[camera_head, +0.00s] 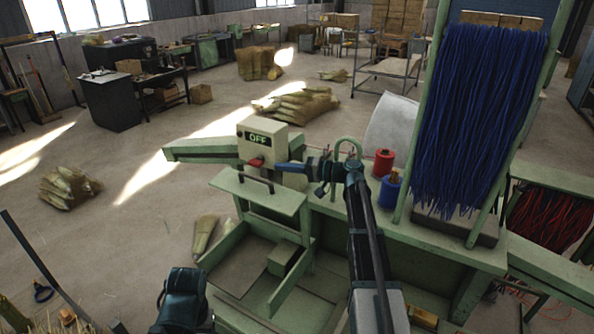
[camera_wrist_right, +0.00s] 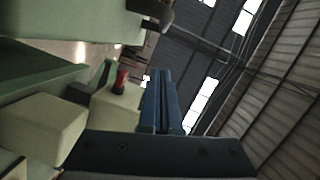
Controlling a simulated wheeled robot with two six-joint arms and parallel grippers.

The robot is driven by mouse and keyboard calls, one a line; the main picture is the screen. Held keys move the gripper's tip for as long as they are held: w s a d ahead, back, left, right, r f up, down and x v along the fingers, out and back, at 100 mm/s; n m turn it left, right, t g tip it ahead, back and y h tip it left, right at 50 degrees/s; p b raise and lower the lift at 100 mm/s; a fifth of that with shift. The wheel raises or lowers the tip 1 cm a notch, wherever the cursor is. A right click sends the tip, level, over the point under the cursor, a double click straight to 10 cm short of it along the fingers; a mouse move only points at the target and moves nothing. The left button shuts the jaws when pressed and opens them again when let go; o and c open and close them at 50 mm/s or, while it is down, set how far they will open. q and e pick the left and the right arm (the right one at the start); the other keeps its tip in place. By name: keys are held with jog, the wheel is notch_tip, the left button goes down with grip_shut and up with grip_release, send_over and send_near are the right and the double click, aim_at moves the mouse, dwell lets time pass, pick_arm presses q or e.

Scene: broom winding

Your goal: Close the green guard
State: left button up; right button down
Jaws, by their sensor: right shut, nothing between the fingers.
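The green guard (camera_head: 257,197) is a pale green panel with a dark bar handle (camera_head: 257,181). It juts out roughly level from the machine, and the bay below it is open to view. A pale green panel, seemingly the guard (camera_wrist_right: 70,20), also fills the top left of the right wrist view. My right gripper (camera_head: 284,167) is shut and empty, pointing left just right of the red switch (camera_head: 256,162) on the OFF box. Its blue fingers (camera_wrist_right: 160,88) lie together in the right wrist view. I cannot tell whether they touch anything. My left gripper's fingers are not in view.
The control box (camera_head: 264,142) reads OFF. A red spool (camera_head: 384,162) and a blue spool (camera_head: 390,190) stand on the machine top. Blue bristles (camera_head: 478,115) hang at the right. A bristle bundle (camera_head: 68,187) lies on the open floor left.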

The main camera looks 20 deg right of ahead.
aim_at(274, 184)
jog(key=a, duration=0.1)
jog(key=a+f+b, duration=0.1)
jog(key=a, duration=0.1)
jog(key=shift+s+a+f, duration=0.1)
jog(key=shift+s+a, duration=0.05)
jog(key=shift+a, duration=0.05)
jog(key=shift+s+a+f, duration=0.1)
jog(key=shift+s+a, duration=0.35)
jog(key=shift+a, duration=0.1)
